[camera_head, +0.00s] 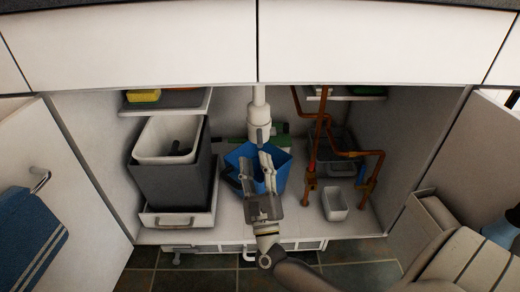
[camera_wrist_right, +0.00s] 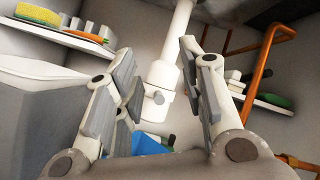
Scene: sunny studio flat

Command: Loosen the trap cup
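The white trap cup (camera_head: 259,132) hangs at the lower end of the white drain pipe (camera_head: 259,95) in the middle of the open sink cabinet. In the right wrist view the trap cup (camera_wrist_right: 156,104) shows between the two fingers, with a small round knob on its front. My right gripper (camera_head: 256,167) is open, below and in front of the cup in the head view. In the right wrist view the gripper's fingers (camera_wrist_right: 157,75) stand apart on either side of the pipe, with no clear contact. My left gripper is not in view.
A blue bucket (camera_head: 283,175) stands below the cup, partly behind my gripper. A grey bin (camera_head: 165,188) stands left. Copper pipes (camera_head: 324,130) and a small white tub (camera_head: 335,206) are at right. Open doors flank the cabinet; the left door carries a blue towel (camera_head: 37,235).

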